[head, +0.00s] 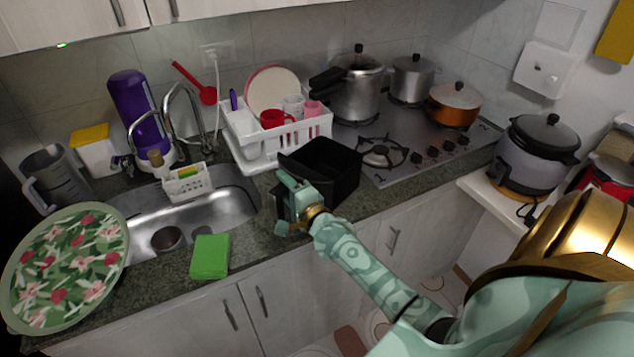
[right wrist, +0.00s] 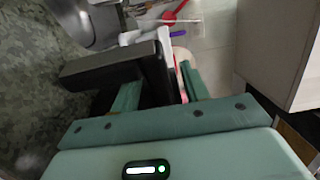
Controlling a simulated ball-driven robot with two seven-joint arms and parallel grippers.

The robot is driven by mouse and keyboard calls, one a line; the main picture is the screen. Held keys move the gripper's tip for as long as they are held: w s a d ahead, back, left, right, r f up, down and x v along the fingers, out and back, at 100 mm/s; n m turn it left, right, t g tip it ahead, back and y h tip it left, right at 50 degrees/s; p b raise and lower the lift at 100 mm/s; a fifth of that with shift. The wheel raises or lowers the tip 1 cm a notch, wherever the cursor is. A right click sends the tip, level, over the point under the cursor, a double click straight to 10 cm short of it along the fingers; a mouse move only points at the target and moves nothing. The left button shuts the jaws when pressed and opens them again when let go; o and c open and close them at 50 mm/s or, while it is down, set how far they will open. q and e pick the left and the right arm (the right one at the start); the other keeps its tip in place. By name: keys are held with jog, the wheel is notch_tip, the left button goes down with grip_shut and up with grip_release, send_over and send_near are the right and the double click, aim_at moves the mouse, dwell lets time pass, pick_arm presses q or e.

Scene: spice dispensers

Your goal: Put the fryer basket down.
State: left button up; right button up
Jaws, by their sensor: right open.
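The black fryer basket (head: 338,172) rests on the granite counter between the dish rack and the stove, close to the front edge. It looks upright and empty. My right gripper (head: 286,197) is at its near left side. In the right wrist view, the open fingers (right wrist: 160,88) stand on either side of a dark part of the basket (right wrist: 112,66), probably its handle. I cannot tell whether either finger touches it. My left gripper is not in view.
The white dish rack (head: 255,145) with cups stands behind the basket. The stove (head: 415,150) with several pots is to the right. The sink (head: 205,210) and a green sponge (head: 210,256) are to the left. A floral tray (head: 65,265) is at far left.

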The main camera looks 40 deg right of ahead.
grip_shut()
jog(key=shift+r, duration=0.1)
